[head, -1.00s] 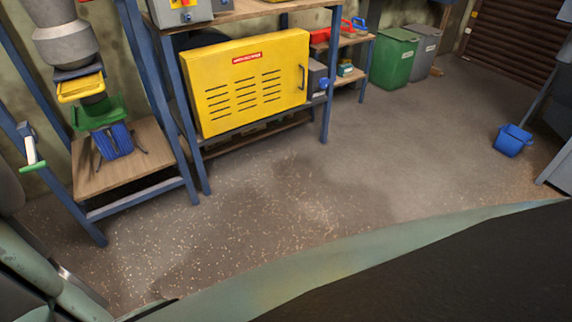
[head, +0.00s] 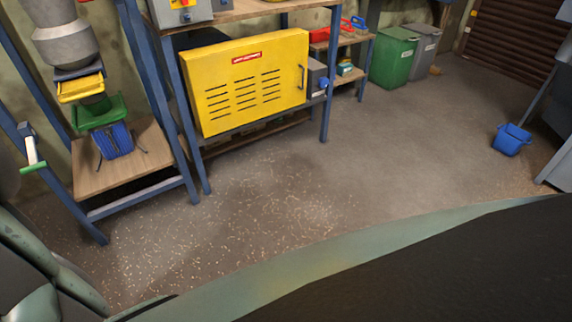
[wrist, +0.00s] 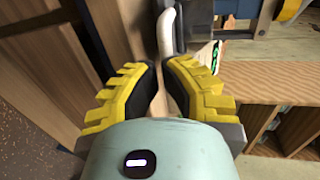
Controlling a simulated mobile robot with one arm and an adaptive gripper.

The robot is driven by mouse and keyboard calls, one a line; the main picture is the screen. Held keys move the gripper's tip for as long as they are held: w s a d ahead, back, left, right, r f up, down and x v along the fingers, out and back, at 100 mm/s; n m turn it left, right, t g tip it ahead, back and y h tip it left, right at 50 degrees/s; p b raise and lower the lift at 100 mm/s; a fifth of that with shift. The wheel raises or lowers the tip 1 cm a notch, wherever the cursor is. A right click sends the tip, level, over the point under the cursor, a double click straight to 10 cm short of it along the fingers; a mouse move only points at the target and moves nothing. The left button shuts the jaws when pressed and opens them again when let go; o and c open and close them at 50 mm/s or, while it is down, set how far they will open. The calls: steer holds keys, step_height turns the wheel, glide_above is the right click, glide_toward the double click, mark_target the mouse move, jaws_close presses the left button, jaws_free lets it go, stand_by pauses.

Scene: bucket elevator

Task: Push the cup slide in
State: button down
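In the head view, a grey hopper (head: 66,44) stands at the upper left. Below it are a yellow slide-like piece (head: 80,89) and a green tray (head: 99,112), above a blue container (head: 113,140) on a wooden shelf. I cannot tell which part is the cup slide. In the wrist view, my gripper (wrist: 160,71) has yellow fingers with dark pads. Its tips are almost together, with only a thin wedge of tan background between them and nothing visibly held. A white curved handle (wrist: 168,32) shows just beyond the tips; contact cannot be told. My gripper is outside the head view.
A yellow slotted cabinet (head: 245,82) stands right of the shelf, between blue frame posts. Green (head: 394,57) and grey bins are at the back. A blue bucket (head: 511,139) stands at the right. The middle floor is open, scattered with small pale bits.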

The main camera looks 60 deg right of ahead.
steer(key=b+x, duration=0.1)
steer(key=x, duration=0.2)
steer(key=r+x, duration=0.1)
steer(key=x, duration=0.3)
steer(key=r+b+x, duration=0.1)
steer(key=x, duration=0.2)
steer(key=shift+w+a+b, duration=0.3)
steer(key=shift+a+b, duration=0.05)
